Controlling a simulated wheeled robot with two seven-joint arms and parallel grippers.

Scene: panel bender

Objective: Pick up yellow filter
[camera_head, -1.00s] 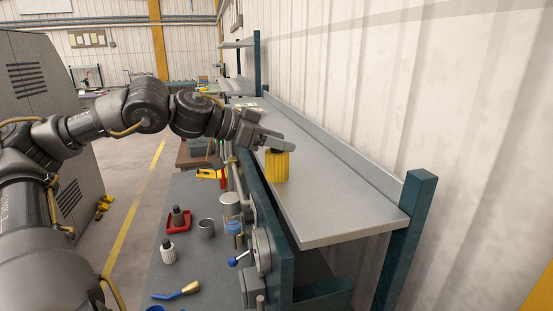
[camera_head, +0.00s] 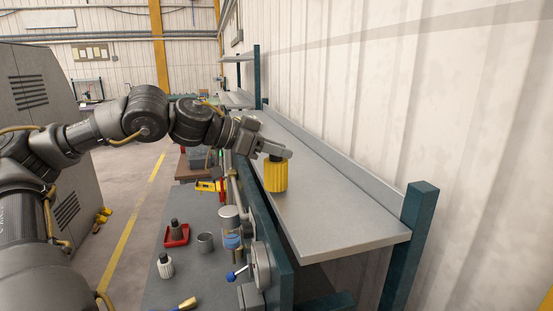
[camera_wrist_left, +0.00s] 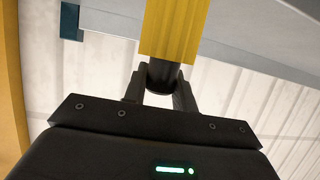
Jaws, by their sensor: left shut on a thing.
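The yellow filter (camera_head: 275,176) is a ribbed yellow cylinder with a dark neck, upright at the near left edge of the grey upper shelf (camera_head: 340,222). My left gripper (camera_head: 276,155) reaches over it from the left and is shut on its dark neck. In the left wrist view, the two fingers (camera_wrist_left: 161,88) stand on either side of the dark neck, with the yellow body (camera_wrist_left: 173,30) beyond. I cannot tell whether the filter's base touches the shelf. My right gripper is not in view.
The lower bench (camera_head: 205,275) holds a red tray (camera_head: 177,236), a grey cup (camera_head: 205,243), a white ribbed part (camera_head: 165,266) and a blue-banded cylinder (camera_head: 231,230). A teal post (camera_head: 411,235) stands at the shelf's near right corner. The shelf right of the filter is clear.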

